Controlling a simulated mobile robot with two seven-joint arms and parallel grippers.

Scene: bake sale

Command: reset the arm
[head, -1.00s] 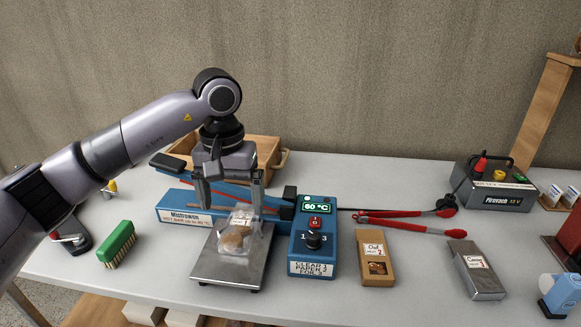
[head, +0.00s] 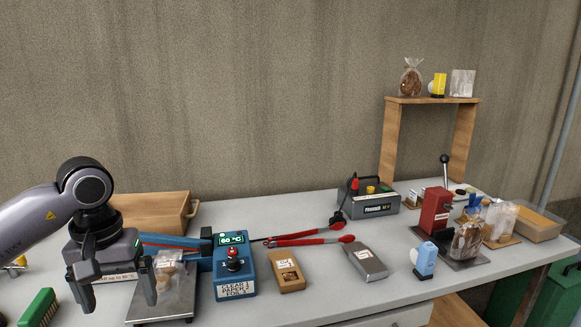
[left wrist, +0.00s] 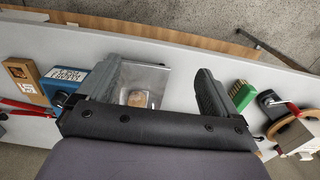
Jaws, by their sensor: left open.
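My left gripper (head: 118,290) is open and empty in the head view, raised in front of the blue sealing machine at the left. A clear bag with a brown baked item (head: 167,268) rests on the metal plate (head: 160,305) just right of the gripper. In the left wrist view the bag (left wrist: 137,98) shows between the two open fingers, apart from them. The blue control box (head: 233,270) with a 60 °C display stands right of the plate. My right gripper is in neither view.
A wooden crate (head: 150,213) is behind the machine. A green brush (head: 38,307) lies at the left. A power box (head: 365,197) and a wooden stand (head: 393,145) are further right.

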